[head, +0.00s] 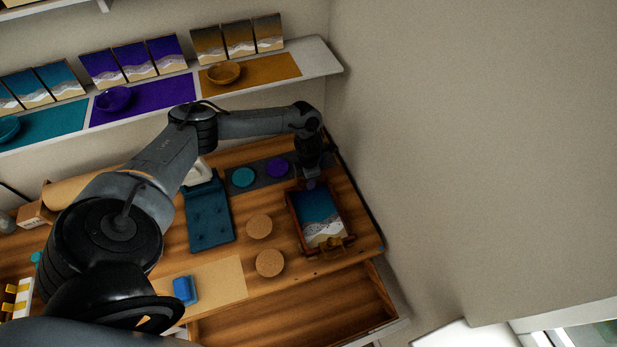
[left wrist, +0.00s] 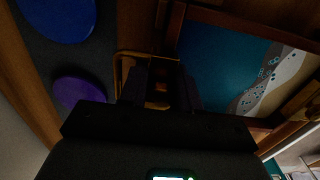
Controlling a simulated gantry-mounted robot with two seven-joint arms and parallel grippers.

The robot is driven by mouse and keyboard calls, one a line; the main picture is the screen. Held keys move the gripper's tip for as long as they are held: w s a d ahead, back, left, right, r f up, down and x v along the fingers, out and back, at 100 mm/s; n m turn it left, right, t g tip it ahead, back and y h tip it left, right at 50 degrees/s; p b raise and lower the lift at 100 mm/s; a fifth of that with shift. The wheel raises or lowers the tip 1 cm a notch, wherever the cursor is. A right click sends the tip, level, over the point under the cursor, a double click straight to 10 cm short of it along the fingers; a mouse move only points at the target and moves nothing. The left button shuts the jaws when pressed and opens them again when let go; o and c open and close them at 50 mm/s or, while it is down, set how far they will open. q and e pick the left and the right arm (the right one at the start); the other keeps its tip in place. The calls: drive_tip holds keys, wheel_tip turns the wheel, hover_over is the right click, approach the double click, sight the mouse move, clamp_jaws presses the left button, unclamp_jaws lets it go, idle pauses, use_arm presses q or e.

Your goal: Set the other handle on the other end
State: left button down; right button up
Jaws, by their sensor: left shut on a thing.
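The wooden tray (head: 296,224) with a teal, white and sand resin picture lies on the bench at the right; its frame also shows in the left wrist view (left wrist: 176,22). One brass-coloured handle (head: 336,243) is at the tray's near end. My left gripper (head: 311,183) is at the far end, pointing down. In the left wrist view it (left wrist: 160,88) is shut on another brass handle (left wrist: 125,62), close beside the tray's end wall. Whether this handle touches the wall is hard to tell. My right gripper is out of view.
Teal (head: 243,177) and purple (head: 278,168) discs lie on a dark mat left of the gripper. Two cork coasters (head: 259,227) and a dark teal slab (head: 208,214) lie left of the tray. An open drawer (head: 290,318) is in front. A wall stands at the right.

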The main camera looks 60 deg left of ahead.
use_arm(q)
drive_tip(key=c, duration=1.2)
unclamp_jaws()
drive_tip(key=shift+s+d+f, duration=0.2)
drive_tip(key=shift+f, duration=0.2)
drive_tip(key=o, duration=0.5)
drive_tip(key=shift+s+d, duration=0.1)
drive_tip(key=shift+d, duration=0.15)
drive_tip(key=shift+c, duration=0.2)
drive_tip(key=shift+a+r, duration=0.15)
drive_tip(key=shift+a, duration=0.05)
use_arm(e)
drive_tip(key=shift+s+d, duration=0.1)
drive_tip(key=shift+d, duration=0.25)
use_arm(q)
drive_tip(key=shift+r, duration=0.1)
wheel_tip(320, 180, up, 8)
drive_tip(key=p, duration=0.6)
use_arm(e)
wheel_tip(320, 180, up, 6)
